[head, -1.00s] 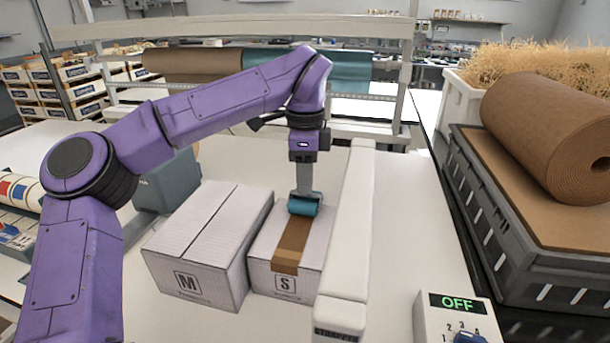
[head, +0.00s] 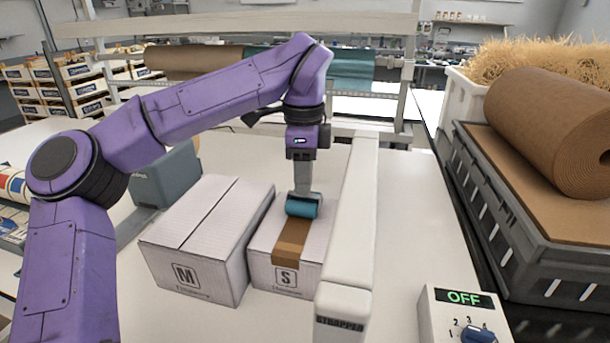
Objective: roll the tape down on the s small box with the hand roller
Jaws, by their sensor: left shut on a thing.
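The S small box (head: 262,250) stands on the white table, with a strip of brown tape (head: 291,246) along its top and folded down over the front face. My left gripper (head: 303,176) points down above the box and is shut on the hand roller, whose teal drum (head: 302,207) rests on or just over the tape toward the box's far part. The roller hides the tape behind it. My right gripper is not in view.
The larger M box (head: 200,240) stands close at the left of the S box. A white strapper bar (head: 352,220) runs close along its right side. A control box reading OFF (head: 462,315) is at front right. A grey crate (head: 490,230) with a brown paper roll (head: 555,130) stands far right.

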